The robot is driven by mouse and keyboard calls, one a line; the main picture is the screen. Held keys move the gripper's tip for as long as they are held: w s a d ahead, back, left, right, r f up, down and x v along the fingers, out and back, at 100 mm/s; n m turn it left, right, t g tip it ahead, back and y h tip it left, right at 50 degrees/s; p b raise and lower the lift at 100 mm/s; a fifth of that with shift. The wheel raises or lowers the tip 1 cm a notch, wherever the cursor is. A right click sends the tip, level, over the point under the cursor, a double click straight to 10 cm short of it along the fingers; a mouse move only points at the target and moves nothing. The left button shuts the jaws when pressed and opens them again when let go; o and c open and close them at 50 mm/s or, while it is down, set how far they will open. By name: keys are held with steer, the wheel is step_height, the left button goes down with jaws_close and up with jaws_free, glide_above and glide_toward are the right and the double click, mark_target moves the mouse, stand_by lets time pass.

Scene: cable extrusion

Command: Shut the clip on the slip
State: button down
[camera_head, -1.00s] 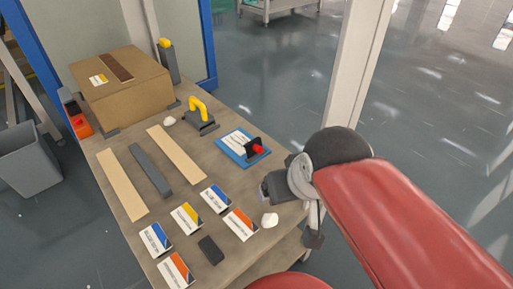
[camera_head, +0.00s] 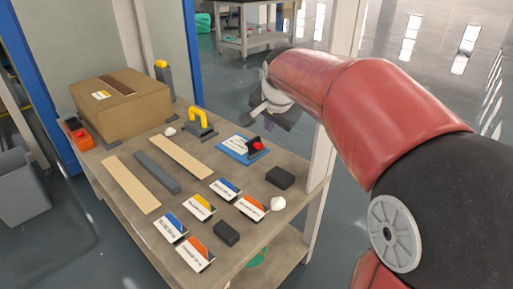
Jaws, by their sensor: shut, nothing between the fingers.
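A blue clipboard (camera_head: 233,151) lies flat near the table's far right edge with a white slip (camera_head: 236,143) on it. The clip, black with a red part (camera_head: 258,146), stands up at the board's right end. It is too small to tell whether the clip presses on the slip. My gripper (camera_head: 268,122) is shut and empty, raised above and beyond the clipboard, apart from it. Its fingertips are small and partly lost against the dark wrist.
A cardboard box (camera_head: 124,112) stands at the back left of the table (camera_head: 205,163). A yellow-handled tool (camera_head: 199,120) is left of the clipboard. Strips (camera_head: 131,184), several printed cards (camera_head: 224,188), dark blocks (camera_head: 280,177) and a white lump (camera_head: 277,203) lie nearer. A pale post rises at right.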

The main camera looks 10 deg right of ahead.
steer(key=shift+w+f+m, duration=0.25)
steer(key=shift+w+m, duration=0.15)
steer(key=shift+w, duration=0.1)
steer(key=b, duration=0.2)
glide_toward(254, 142)
step_height(254, 142, down, 4)
steer(key=d, duration=0.3)
steer(key=shift+w+a+f, duration=0.3)
steer(key=shift+w+a, duration=0.45)
steer(key=shift+a, duration=0.15)
steer(key=shift+w+a+f, duration=0.2)
steer(key=shift+w+a, duration=0.25)
steer(key=shift+w, duration=0.2)
steer(key=shift+w+a+r+p, duration=0.1)
steer(key=shift+r+p, duration=0.15)
steer(key=shift+p, duration=0.7)
